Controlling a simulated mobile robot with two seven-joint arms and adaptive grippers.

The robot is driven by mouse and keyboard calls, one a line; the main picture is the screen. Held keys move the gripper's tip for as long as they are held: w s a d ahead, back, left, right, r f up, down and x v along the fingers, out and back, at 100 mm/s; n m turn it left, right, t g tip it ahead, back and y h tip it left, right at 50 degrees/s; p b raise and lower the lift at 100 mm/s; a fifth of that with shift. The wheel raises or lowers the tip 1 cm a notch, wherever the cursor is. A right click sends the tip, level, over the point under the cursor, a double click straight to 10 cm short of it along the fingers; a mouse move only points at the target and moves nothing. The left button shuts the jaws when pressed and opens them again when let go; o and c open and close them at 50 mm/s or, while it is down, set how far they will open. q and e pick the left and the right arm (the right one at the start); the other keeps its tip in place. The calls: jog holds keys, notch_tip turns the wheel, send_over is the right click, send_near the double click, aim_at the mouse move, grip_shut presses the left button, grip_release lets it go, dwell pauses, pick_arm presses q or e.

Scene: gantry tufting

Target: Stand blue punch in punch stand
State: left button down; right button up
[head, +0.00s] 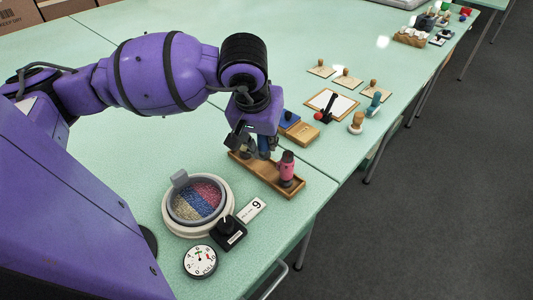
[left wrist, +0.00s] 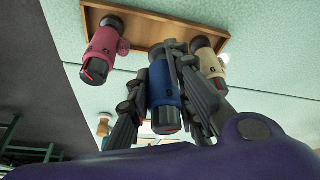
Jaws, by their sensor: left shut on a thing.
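My left gripper (head: 256,146) is above the far part of the wooden punch stand (head: 265,180). It is shut on the blue punch (left wrist: 166,92), which sits between its fingers (left wrist: 160,85) in the left wrist view, beside the stand's tray (left wrist: 158,27). In the head view, the blue punch (head: 264,146) is partly hidden by the gripper. I cannot tell if its base touches the stand. A pink punch (head: 287,166) stands upright at the stand's near end; it also shows in the left wrist view (left wrist: 103,50). A beige punch (left wrist: 208,62) stands on the blue punch's other side.
Behind are a wooden block (head: 300,134), a clipboard (head: 333,105) and stamps (head: 356,122). The table's right edge is close.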

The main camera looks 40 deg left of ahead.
aim_at(264, 151)
pick_arm(q)
notch_tip(264, 151, down, 3)
jog(key=shift+f, duration=0.2)
jog(key=shift+w+f, duration=0.1)
jog(key=shift+f, duration=0.4)
pick_arm(e)
jog(key=shift+w+a+r, duration=0.15)
jog(key=shift+w+r, duration=0.05)
jog(key=shift+w, duration=0.55)
pick_arm(q)
jog(key=shift+f+b, duration=0.25)
jog(key=shift+b, duration=0.05)
jog(key=c, duration=1.8)
grip_release()
jog(key=shift+c, duration=0.2)
jog(key=shift+r, duration=0.1)
pick_arm(e)
jog(key=shift+s+f, duration=0.2)
jog(key=shift+s, duration=0.05)
